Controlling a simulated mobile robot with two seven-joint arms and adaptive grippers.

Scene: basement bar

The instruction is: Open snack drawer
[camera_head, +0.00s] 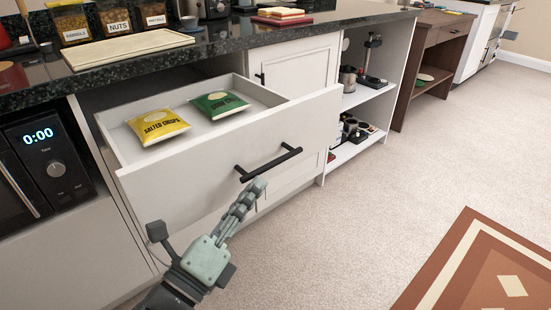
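The white snack drawer (215,175) stands pulled out from under the dark counter. Inside it lie a yellow bag of salted crisps (159,126) and a green bag of crisps (220,104). Its black bar handle (268,163) is on the front panel. My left gripper (255,187) reaches up from the bottom of the view, with its fingertips just below the left part of the handle. The fingers overlap from this side, so I cannot tell whether they are open or shut, or whether they touch the handle. My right gripper is not in view.
A microwave (45,160) is at the left. The counter (240,42) bears a cutting board (128,48) and snack jars. Right of the drawer are a closed white cabinet door (300,75) and open shelves with bar items. The carpet (360,225) is clear up to a patterned rug (480,275).

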